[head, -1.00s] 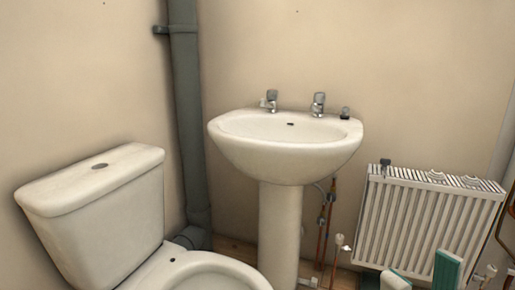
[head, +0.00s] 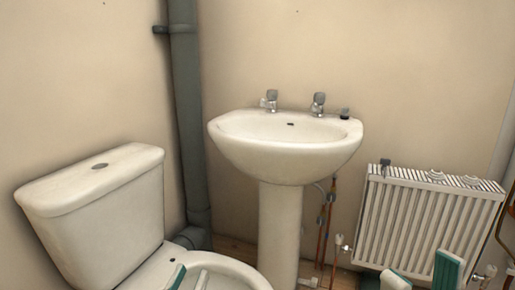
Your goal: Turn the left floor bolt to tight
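The white toilet (head: 100,225) stands at the left, with its cistern and part of its bowl in view. Its foot is below the picture's lower edge, and I see no floor bolt. My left gripper (head: 188,281) shows at the bottom edge, in front of the toilet bowl in the picture. Its two fingertips are apart with nothing seen between them. My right gripper (head: 421,280) is at the bottom right, in front of the radiator in the picture. Its green-and-white fingers are wide apart and empty.
A white pedestal basin (head: 285,150) stands right of the toilet. A grey soil pipe (head: 187,110) runs down the corner behind. Thin copper pipes and valves (head: 328,225) are between the basin and a white radiator (head: 428,222) at the right.

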